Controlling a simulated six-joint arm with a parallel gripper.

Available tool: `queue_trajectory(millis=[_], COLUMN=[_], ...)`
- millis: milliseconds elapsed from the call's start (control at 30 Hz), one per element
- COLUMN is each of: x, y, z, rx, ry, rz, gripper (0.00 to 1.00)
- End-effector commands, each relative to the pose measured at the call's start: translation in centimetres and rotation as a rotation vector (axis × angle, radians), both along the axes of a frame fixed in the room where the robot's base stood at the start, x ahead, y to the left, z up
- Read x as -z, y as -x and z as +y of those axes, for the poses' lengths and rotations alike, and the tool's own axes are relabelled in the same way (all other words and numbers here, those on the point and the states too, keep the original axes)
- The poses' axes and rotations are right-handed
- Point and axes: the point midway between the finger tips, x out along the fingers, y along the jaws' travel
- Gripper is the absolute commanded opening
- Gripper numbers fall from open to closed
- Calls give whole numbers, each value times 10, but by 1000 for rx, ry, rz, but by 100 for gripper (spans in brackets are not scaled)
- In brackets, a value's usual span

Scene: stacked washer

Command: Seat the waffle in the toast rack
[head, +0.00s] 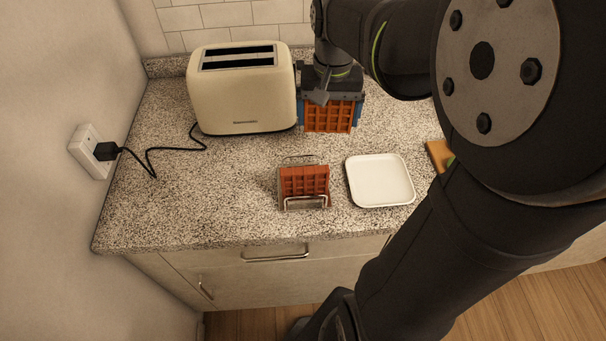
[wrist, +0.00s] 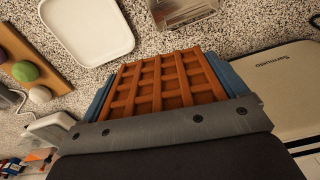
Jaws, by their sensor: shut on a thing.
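The waffle (head: 329,116) is an orange-brown grid held upright beside the toaster. It fills the middle of the wrist view (wrist: 165,83). My gripper (head: 331,109) is shut on it, with a blue finger at each side edge in the wrist view. The waffle appears to hang above the counter; its clearance is hard to tell. The wire toast rack (head: 304,203) stands on the counter, nearer the front edge than my gripper. A reddish-brown gridded piece (head: 304,181) stands in it. In the wrist view the rack (wrist: 183,14) is cut off by the top edge.
A cream toaster (head: 243,95) stands just left of my gripper, its cord running to a wall socket (head: 92,150). A white square plate (head: 380,180) lies right of the rack. A wooden board (wrist: 32,62) with coloured round things lies beyond it. Speckled counter around the rack is clear.

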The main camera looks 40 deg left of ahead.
Motion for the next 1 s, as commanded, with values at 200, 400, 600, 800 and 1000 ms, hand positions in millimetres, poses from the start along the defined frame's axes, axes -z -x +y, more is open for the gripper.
queue_trajectory(millis=[200,400,600,800,1000], x=[8,18,55,77,105], y=[51,66,67,66,66], z=[12,14,14,15,14], rx=[-96,-124,-125,-124,-124], ry=[0,2,3,1,3], rz=[-1,1,2,1,2], gripper=[68,68,68,68,68])
